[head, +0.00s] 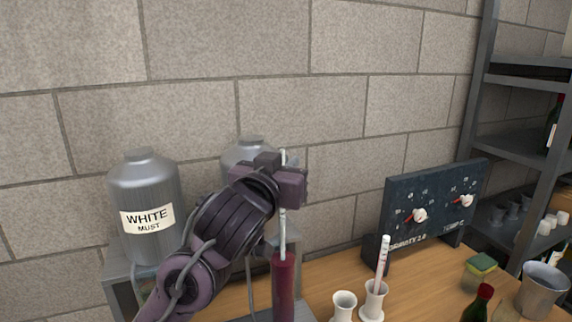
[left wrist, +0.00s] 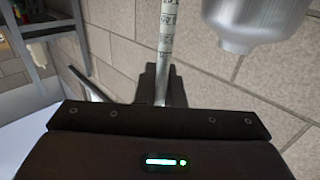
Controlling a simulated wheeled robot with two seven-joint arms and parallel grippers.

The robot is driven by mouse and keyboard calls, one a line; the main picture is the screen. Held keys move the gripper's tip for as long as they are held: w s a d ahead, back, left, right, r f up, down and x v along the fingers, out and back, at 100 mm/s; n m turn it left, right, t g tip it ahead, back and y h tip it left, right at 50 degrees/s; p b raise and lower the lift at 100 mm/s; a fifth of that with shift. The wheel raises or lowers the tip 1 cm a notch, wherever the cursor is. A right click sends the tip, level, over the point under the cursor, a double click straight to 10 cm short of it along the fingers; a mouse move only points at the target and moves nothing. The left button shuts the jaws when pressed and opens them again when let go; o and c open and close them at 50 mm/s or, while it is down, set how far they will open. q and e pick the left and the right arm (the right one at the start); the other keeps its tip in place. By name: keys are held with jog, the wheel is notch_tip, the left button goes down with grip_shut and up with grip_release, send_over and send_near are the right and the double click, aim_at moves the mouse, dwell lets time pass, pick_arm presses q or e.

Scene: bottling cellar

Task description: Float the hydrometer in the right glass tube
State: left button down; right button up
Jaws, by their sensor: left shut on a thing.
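My left gripper (head: 284,184) is shut on the hydrometer (head: 283,228), a thin pale glass stem held upright. In the left wrist view its stem (left wrist: 167,40) shows a printed scale and runs down between the fingers (left wrist: 160,88). Directly below the gripper in the head view stands a glass tube of dark red liquid (head: 284,288). The hydrometer's lower part meets the tube's top in the picture; I cannot tell how far it is inside. The tube's foot is out of frame. My right gripper is not in view.
A grey tank labelled WHITE MUST (head: 146,190) stands left, and another tank (head: 240,152) is partly behind my gripper. Right are a white holder (head: 344,303), a second holder (head: 373,303) with a red-marked stick (head: 382,262), a dial board (head: 432,205), a sponge (head: 481,268) and a bottle (head: 479,303).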

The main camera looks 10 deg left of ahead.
pick_arm(q)
notch_tip(320, 180, down, 7)
jog(key=b, duration=0.6)
dwell(0.9)
jog(key=shift+s, duration=0.15)
